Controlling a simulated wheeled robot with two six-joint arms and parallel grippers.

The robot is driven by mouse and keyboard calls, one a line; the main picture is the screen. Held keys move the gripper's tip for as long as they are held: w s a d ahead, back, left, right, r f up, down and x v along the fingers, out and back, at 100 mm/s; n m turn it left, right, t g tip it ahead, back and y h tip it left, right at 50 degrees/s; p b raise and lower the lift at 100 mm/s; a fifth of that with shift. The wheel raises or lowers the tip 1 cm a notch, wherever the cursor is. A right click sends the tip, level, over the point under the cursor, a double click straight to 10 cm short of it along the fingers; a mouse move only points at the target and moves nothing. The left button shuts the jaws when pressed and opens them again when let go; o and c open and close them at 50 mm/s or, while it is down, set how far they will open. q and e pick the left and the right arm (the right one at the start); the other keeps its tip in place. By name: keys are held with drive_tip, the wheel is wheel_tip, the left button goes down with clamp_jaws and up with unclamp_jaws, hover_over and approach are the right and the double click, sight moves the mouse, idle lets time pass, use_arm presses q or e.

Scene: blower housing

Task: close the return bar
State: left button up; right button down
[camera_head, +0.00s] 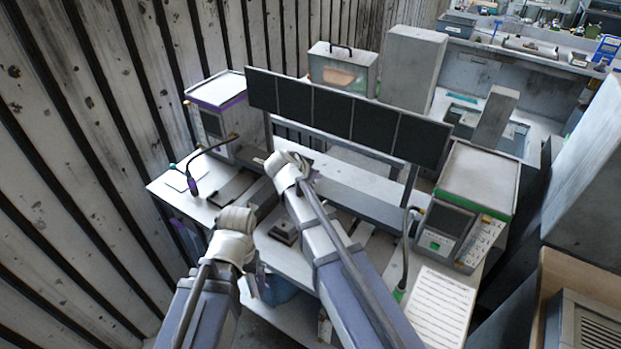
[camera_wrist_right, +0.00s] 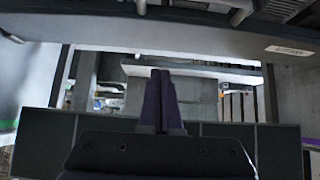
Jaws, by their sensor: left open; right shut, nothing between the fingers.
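No part is plainly marked as the return bar. A long dark segmented panel (camera_head: 350,115) spans the back of the workbench between two box-shaped instruments; it also shows low in the right wrist view (camera_wrist_right: 40,145). A grey bar with a small unreadable label (camera_wrist_right: 225,42) crosses the top of the right wrist view. My right gripper (camera_wrist_right: 161,78) is shut and empty, its dark fingers pointing toward this bar with a visible gap. In the head view, my right wrist is over the bench in front of the panel. My left gripper (camera_head: 257,278) is open, lower left, partly hidden by its wrist.
An instrument with a purple edge (camera_head: 215,90) stands at the bench's left, one with a green edge (camera_head: 465,205) at its right. Goose-neck stalks (camera_head: 405,250) rise near both. A white printed sheet (camera_head: 440,310) lies front right. A ribbed wall (camera_head: 80,150) closes the left side.

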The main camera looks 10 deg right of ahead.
drive_tip(key=s+a+f+t+h+b, duration=0.1)
drive_tip(key=f+b, duration=0.2)
drive_tip(key=b, duration=0.2)
drive_tip(key=s+a+f+t+h+b, duration=0.1)
drive_tip(key=f+b, duration=0.2)
drive_tip(key=b, duration=0.3)
drive_tip(key=s+a+f+t+h+b, duration=0.1)
drive_tip(key=f+b, duration=0.2)
drive_tip(key=b, duration=0.3)
drive_tip(key=shift+s+a+t+h, duration=0.15)
drive_tip(key=shift+t+h, duration=0.25)
use_arm(q)
wheel_tip(320, 180, down, 18)
drive_tip(key=shift+s+a+f+b, duration=0.15)
drive_tip(key=shift+s+a+b, duration=0.2)
drive_tip(key=shift+b, duration=0.05)
use_arm(e)
drive_tip(key=shift+s+f, duration=0.1)
drive_tip(key=shift+f, duration=0.05)
use_arm(q)
drive_tip(key=shift+a, duration=0.1)
use_arm(e)
drive_tip(key=shift+s, duration=0.15)
